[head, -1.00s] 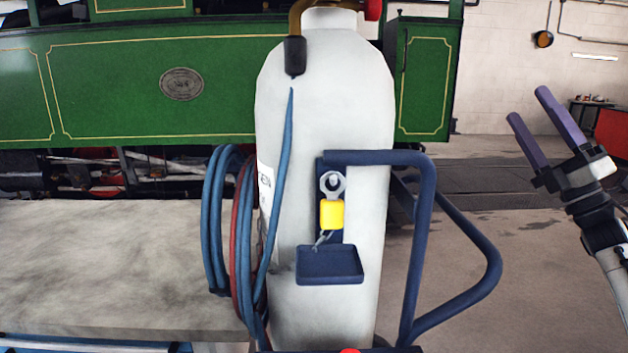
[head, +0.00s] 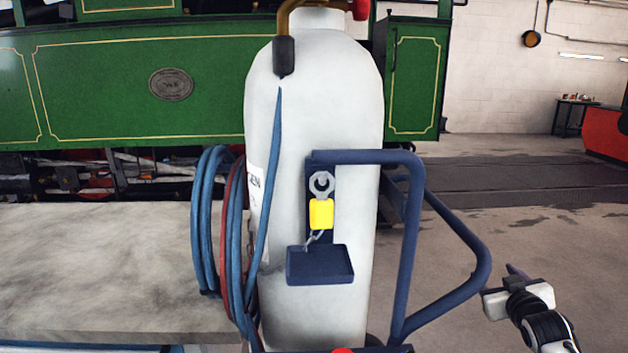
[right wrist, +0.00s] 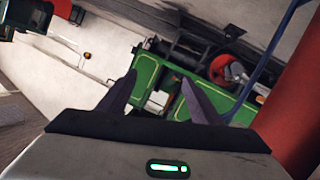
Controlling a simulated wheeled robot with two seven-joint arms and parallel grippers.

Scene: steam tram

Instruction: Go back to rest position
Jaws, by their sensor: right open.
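My right gripper (head: 512,275) is at the lower right of the head view, to the right of the cart handle and apart from it. Its fingers are mostly hidden in that view by its own body. In the right wrist view its two fingers (right wrist: 160,100) stand apart with nothing between them. My left gripper does not show in any view.
A grey gas cylinder (head: 318,120) stands in a blue cart with a looped handle (head: 412,240). A wrench with a yellow tag (head: 321,214) hangs above a small blue tray (head: 320,264). Hoses (head: 205,230) hang at left beside a stone-topped table (head: 90,270).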

